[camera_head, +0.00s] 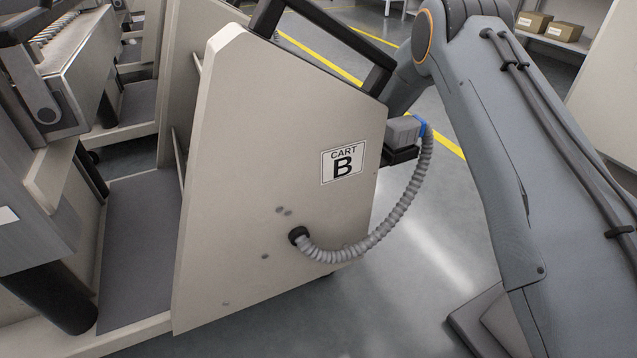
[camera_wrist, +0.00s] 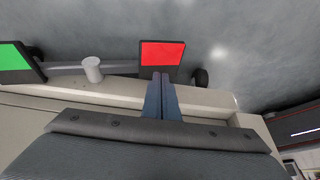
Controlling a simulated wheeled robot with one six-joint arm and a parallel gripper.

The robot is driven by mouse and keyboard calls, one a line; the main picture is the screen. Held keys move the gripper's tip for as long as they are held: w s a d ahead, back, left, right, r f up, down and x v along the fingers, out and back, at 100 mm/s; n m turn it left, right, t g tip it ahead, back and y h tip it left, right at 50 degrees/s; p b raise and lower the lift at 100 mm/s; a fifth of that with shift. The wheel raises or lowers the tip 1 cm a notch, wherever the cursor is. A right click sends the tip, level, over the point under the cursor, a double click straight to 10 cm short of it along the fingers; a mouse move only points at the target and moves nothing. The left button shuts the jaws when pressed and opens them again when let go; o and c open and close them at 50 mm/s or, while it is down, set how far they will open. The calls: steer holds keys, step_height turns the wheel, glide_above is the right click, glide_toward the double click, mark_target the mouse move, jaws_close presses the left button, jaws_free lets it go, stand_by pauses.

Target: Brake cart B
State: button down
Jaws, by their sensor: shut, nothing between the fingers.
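Cart B is the large beige cart whose side panel (camera_head: 270,150) fills the middle of the head view, with a "CART B" label (camera_head: 343,163). In the wrist view, a red pedal (camera_wrist: 163,54) and a green pedal (camera_wrist: 14,62) show low on a cart, over the floor. A grey bar (camera_wrist: 118,68) runs between them. My gripper (camera_wrist: 161,78) is shut and empty, its fingertips at the near edge of the red pedal. I cannot tell whether they touch it. The head view hides my gripper and the pedals behind the cart.
A ribbed hose (camera_head: 385,230) loops from the cart's side to a grey connector (camera_head: 403,131). A pale round peg (camera_wrist: 93,69) stands near the bar between the pedals. Black wheels (camera_wrist: 200,78) show beside them. Another trolley stands at the left; shelf boxes (camera_head: 564,31) are at the back right.

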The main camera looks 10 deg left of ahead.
step_height(320, 180, up, 9)
steer(key=p, duration=0.4)
steer(key=shift+f, duration=0.15)
stand_by(0.5)
